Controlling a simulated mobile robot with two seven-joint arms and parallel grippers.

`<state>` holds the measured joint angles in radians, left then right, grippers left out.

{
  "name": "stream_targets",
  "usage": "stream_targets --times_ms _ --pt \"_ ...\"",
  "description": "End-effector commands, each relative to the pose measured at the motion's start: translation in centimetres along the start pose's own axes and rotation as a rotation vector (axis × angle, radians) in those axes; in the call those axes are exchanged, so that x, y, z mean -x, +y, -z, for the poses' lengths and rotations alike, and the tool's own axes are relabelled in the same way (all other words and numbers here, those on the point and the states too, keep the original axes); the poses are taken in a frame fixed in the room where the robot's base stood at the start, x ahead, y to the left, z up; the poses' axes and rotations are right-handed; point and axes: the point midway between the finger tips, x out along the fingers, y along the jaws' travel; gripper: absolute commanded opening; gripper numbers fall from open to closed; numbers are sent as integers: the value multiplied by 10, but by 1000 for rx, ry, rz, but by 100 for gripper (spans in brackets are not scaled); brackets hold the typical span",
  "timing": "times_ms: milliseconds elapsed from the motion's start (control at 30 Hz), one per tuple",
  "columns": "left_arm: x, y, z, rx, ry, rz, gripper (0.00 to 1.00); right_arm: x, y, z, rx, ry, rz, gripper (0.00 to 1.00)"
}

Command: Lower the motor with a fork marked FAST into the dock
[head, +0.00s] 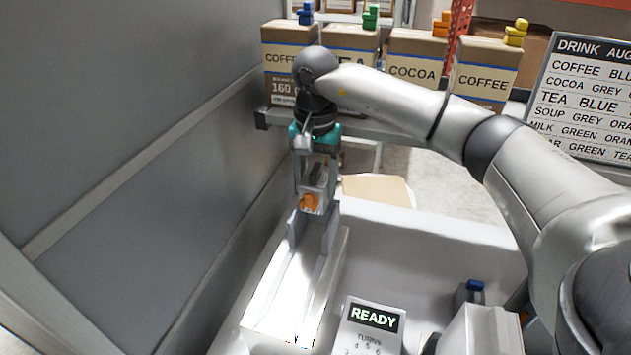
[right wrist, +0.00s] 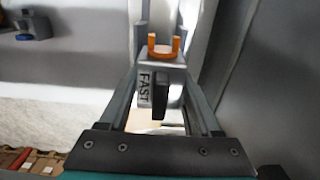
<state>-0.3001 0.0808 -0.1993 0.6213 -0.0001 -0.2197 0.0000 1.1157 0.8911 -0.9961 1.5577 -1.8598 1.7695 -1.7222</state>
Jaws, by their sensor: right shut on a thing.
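My right gripper (head: 316,188) points down at the centre-left of the head view, shut on a grey motor (head: 317,176) with an orange fork (head: 309,203) at its lower end. In the right wrist view the motor (right wrist: 147,88) sits between the fingers, its label reading FAST, with the orange fork (right wrist: 163,50) at its far end. Grey upright plates (head: 329,237), which look like the dock, stand just below the fork on a bright long block. Whether fork and plates touch, I cannot tell. My left gripper is not in view.
A panel (head: 374,322) reading READY stands at the front. A small grey part with a blue top (head: 471,290) is at the right. A grey wall (head: 130,130) rises close on the left. Behind are a shelf of drink boxes (head: 413,72) and a menu board (head: 585,105).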

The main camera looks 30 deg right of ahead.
Motion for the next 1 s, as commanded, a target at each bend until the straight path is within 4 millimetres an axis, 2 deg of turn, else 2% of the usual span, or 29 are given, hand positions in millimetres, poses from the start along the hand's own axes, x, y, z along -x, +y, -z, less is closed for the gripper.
stream_targets --times_ms 1000 --pt "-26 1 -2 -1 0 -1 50 -33 0 0 -1 1 1 0"
